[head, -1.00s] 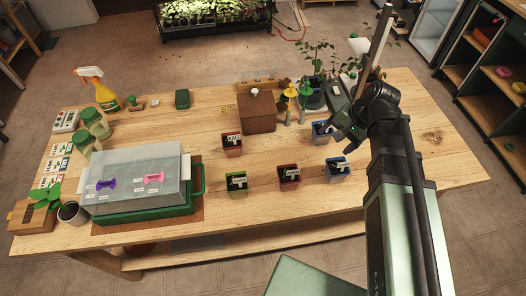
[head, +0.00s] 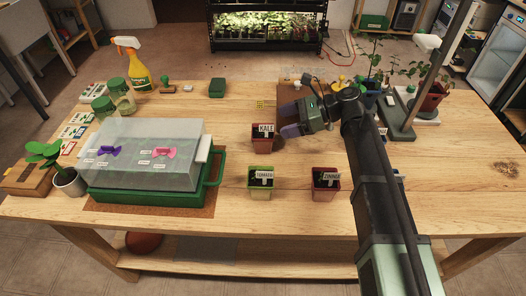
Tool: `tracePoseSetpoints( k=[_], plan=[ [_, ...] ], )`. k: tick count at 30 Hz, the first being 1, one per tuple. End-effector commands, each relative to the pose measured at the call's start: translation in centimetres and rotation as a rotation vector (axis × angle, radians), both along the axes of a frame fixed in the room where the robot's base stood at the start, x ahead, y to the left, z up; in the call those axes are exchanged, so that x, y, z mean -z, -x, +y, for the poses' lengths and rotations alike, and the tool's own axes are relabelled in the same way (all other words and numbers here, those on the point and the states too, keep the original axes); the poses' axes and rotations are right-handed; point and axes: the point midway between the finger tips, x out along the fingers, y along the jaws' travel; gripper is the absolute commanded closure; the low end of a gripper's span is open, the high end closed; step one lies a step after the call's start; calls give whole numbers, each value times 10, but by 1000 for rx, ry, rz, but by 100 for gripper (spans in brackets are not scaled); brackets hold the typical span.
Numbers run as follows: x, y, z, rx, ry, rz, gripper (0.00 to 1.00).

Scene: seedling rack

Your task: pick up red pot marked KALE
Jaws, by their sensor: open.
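The red pot marked KALE (head: 263,146) stands upright on the wooden table, right of the clear-lidded tray. My gripper (head: 288,121) is open and empty. It points left, with its dark purple fingertips just up and right of the KALE pot in the picture. I cannot tell whether a fingertip touches the pot or how high the fingers are above the table.
A green pot (head: 261,187) and another red pot (head: 326,189) stand nearer the front. A green tray (head: 146,192) with a clear lid is on the left. A brown box (head: 290,89) is partly hidden behind my gripper. The table's front middle is clear.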

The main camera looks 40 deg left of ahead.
Motion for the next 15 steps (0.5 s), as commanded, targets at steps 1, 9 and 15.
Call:
tracePoseSetpoints(
  k=[1,9,15],
  plan=[
    [26,0,0,0,0,0,17],
    [25,8,11,1,0,-2,17],
    [42,26,36,-3,0,-1,17]
  ],
)
